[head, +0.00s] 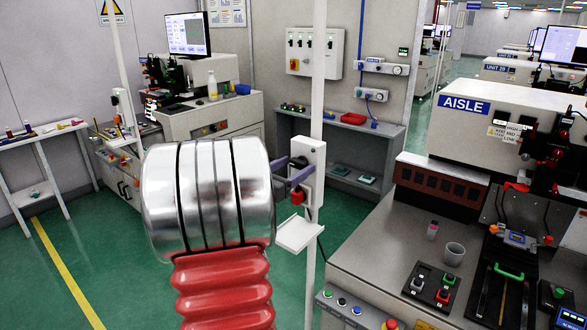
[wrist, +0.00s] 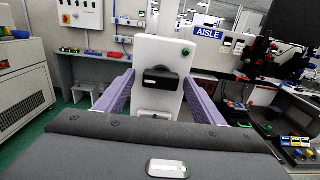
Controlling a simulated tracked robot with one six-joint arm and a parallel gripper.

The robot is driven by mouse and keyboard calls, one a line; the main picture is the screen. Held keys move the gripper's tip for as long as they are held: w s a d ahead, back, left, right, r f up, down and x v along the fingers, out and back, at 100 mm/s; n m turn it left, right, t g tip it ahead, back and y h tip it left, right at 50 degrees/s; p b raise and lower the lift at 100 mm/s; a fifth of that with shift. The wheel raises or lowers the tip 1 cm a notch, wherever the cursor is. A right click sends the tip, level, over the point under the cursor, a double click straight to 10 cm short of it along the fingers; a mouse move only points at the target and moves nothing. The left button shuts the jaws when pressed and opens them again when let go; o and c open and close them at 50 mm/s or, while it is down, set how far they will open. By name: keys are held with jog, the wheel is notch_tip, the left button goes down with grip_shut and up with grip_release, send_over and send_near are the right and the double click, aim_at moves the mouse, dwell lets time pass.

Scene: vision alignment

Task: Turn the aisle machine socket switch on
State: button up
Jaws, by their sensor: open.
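A white socket box (head: 318,155) is fixed to a white pole in the head view. It stands to the left of the machine with the blue AISLE sign (head: 466,106). In the wrist view the box (wrist: 147,50) faces me, with a black rotary switch (wrist: 160,79) on its front and a small green light at its upper right. My gripper (wrist: 159,84) is open, its two purple fingers on the left and right of the switch with gaps visible. In the head view my gripper (head: 296,173) is at the box front; contact cannot be told.
A small white tray (head: 298,233) sticks out from the pole below the box. The AISLE machine's bench (head: 385,245) with a cup and button boxes lies to the right. A shelf (head: 340,133) stands behind the pole. Green floor is free to the left.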

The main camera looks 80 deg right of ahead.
jog(key=shift+d, duration=0.1)
jog(key=shift+c, duration=0.2)
jog(key=c, duration=0.9)
jog(key=shift+c, duration=0.5)
